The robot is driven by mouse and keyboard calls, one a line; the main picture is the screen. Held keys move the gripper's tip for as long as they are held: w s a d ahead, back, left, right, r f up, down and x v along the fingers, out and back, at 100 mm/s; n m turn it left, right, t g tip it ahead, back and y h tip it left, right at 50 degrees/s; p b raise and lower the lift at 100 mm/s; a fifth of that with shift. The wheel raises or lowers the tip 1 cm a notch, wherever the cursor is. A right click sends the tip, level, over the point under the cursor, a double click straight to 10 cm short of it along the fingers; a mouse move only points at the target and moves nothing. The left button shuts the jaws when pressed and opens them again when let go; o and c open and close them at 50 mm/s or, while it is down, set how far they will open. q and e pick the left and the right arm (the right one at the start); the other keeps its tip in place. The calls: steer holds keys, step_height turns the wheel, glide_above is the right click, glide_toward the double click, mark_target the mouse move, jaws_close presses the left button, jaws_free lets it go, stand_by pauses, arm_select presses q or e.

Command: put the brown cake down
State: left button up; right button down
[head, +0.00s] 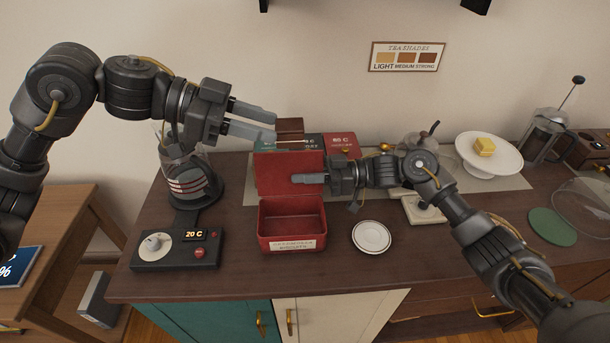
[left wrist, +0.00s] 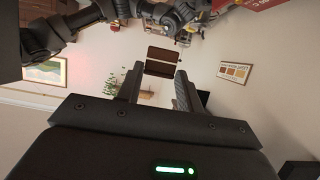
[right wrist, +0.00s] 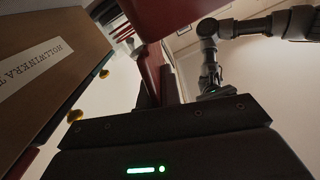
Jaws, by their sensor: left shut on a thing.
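The brown cake (head: 290,127) is a small dark brown block with a pale band. It is held at the fingertips of my left gripper (head: 275,126), above the raised lid of the red tin. The left wrist view also shows the brown cake (left wrist: 165,62) between the fingers. My right gripper (head: 308,178) is in front of the tin's upright red lid (head: 275,172); in the right wrist view a red panel (right wrist: 150,68) shows by its fingers. I cannot tell whether that gripper is gripping it. The open red tin (head: 292,244) looks empty.
A small white plate (head: 371,237) lies right of the tin. A kettle (head: 190,180) on a control base stands left. A white cake stand (head: 490,162) bears a yellow cake (head: 485,146). Boxes stand behind the lid. The counter's front edge (head: 400,283) is mostly clear.

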arm_select(q)
step_height(320, 180, down, 19)
steer(key=n+t+y, duration=0.1)
steer(key=n+t, duration=0.3)
steer(key=t, duration=0.1)
steer(key=shift+w+n, duration=0.25)
steer(key=shift+n, duration=0.05)
stand_by(0.5)
steer(key=shift+f, duration=0.45)
steer(key=shift+f, duration=0.25)
steer(key=o, duration=1)
